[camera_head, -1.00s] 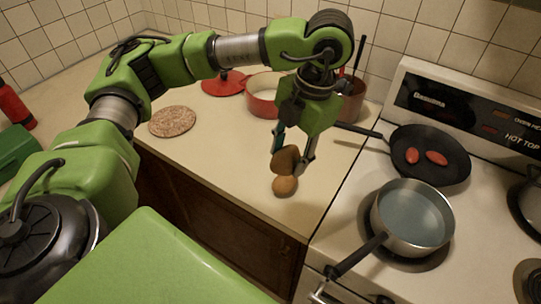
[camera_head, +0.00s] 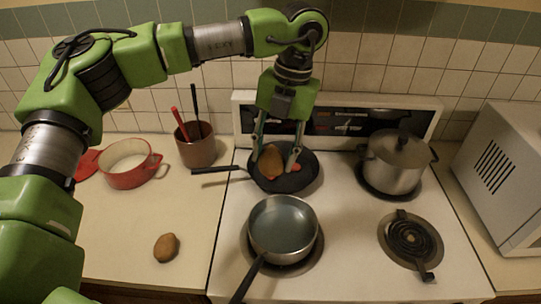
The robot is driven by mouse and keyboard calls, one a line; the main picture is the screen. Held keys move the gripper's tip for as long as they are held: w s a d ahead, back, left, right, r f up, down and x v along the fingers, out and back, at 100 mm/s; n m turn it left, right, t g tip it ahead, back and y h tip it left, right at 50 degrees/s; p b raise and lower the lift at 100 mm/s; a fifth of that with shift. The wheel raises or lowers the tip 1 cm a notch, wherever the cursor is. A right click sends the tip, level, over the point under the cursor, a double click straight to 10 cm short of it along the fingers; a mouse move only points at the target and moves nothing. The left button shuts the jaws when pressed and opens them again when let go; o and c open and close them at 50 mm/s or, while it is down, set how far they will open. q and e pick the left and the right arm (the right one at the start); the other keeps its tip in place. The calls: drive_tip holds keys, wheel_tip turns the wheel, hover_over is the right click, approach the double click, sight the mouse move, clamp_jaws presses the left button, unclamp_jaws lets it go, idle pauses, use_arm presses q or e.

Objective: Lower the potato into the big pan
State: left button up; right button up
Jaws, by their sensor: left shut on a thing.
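My left gripper (camera_head: 273,164) is shut on a brown potato (camera_head: 270,160), with one finger on each side of it. The gripper points down over the black frying pan (camera_head: 293,184) at the back left of the stove. The potato appears within the pan's outline; I cannot tell whether it touches the bottom. A red oval item (camera_head: 296,167) shows in the pan beside the right finger, partly hidden. A second potato (camera_head: 166,247) lies on the counter left of the stove. My right gripper is not in view.
A grey saucepan (camera_head: 283,228) stands in front of the frying pan, its handle toward me. A red pot (camera_head: 130,167) and a utensil crock (camera_head: 197,150) stand on the counter.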

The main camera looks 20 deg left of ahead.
use_arm(q)
wheel_tip(320, 180, down, 9)
drive_tip(key=b, duration=0.4)
drive_tip(key=shift+a+f, duration=0.15)
idle(0.5)
drive_tip(key=shift+f+b, duration=1.1)
drive_tip(key=shift+f, duration=0.2)
drive_tip(key=shift+f+b, duration=2.5)
drive_tip(key=shift+f, duration=0.6)
drive_tip(key=shift+c, duration=0.2)
drive_tip(key=shift+f+b, duration=0.8)
drive_tip(key=shift+f, duration=0.2)
drive_tip(key=shift+f+b, duration=0.35)
drive_tip(key=shift+f, duration=0.1)
drive_tip(key=shift+f+b, duration=1.8)
drive_tip(key=shift+f, duration=0.55)
